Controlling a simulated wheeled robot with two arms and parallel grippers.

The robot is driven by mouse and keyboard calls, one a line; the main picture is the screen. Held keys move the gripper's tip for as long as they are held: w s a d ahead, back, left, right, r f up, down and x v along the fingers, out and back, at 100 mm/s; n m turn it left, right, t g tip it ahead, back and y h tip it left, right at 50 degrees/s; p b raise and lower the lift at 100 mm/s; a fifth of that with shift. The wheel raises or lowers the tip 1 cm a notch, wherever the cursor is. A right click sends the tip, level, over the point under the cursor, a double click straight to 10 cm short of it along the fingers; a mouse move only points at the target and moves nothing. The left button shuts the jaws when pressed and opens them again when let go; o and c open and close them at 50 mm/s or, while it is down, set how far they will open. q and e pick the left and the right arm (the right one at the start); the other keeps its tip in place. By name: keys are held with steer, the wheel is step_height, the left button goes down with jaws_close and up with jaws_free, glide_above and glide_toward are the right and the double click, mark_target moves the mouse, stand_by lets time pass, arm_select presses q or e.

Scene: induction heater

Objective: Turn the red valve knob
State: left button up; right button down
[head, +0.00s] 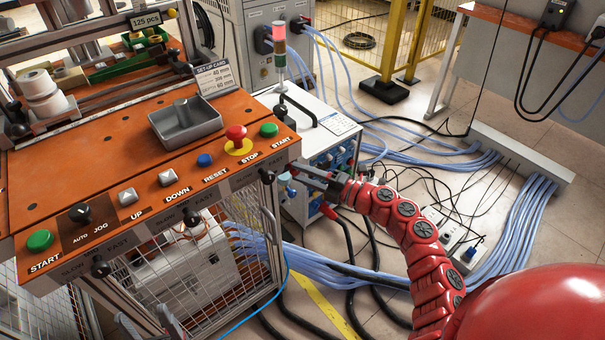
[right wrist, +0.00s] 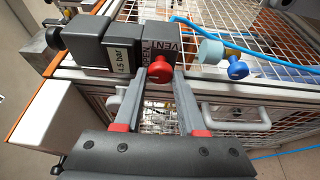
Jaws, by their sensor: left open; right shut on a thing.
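The red valve knob (right wrist: 159,70) shows in the right wrist view, on the front of a dark grey block marked OPEN and VENT (right wrist: 156,37). My right gripper (right wrist: 160,80) has one finger on each side of the knob and is shut on it. In the head view my right gripper (head: 308,176) reaches the right end of the orange bench, and the knob cannot be made out there. My left gripper (head: 143,318) shows only partly at the bottom left edge, in front of the wire mesh, open and empty.
A pale blue cylinder with a blue knob (right wrist: 237,69) sits right of the red knob. A grey handle (right wrist: 236,121) and wire mesh lie close by. The orange bench (head: 90,165) carries push buttons and a grey tray (head: 186,121). Blue hoses (head: 350,283) cover the floor.

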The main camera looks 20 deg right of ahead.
steer(key=c, duration=0.5)
jaws_free()
steer(key=shift+s+d, duration=0.1)
steer(key=p+v, duration=0.1)
steer(key=v, duration=1.6)
steer(key=shift+p, duration=0.3)
steer(key=shift+d, duration=0.2)
